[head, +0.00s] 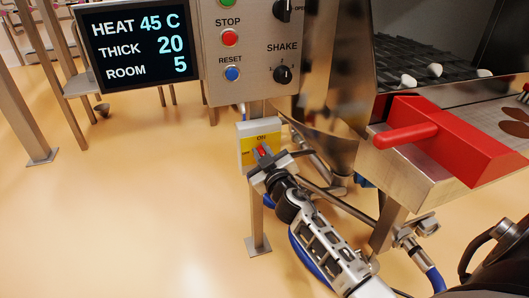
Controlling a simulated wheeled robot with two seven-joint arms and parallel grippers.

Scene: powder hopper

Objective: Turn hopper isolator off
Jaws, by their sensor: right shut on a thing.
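The hopper isolator (244,157) is a small grey box with a yellow face, fixed to a metal post below the control panel. Its label reads ON at the top; the lower lettering is too small to read. A red handle (262,149) shows on its face. My right gripper (266,159) is at the isolator's face, shut on the red handle, and hides part of it and of the box's lower right. My left gripper is not in view.
The control panel (255,58) with STOP, RESET and SHAKE controls hangs just above the isolator. A display (138,42) is at its left. A red block with a handle (450,140) sits on the steel machine at right. Open floor lies at left.

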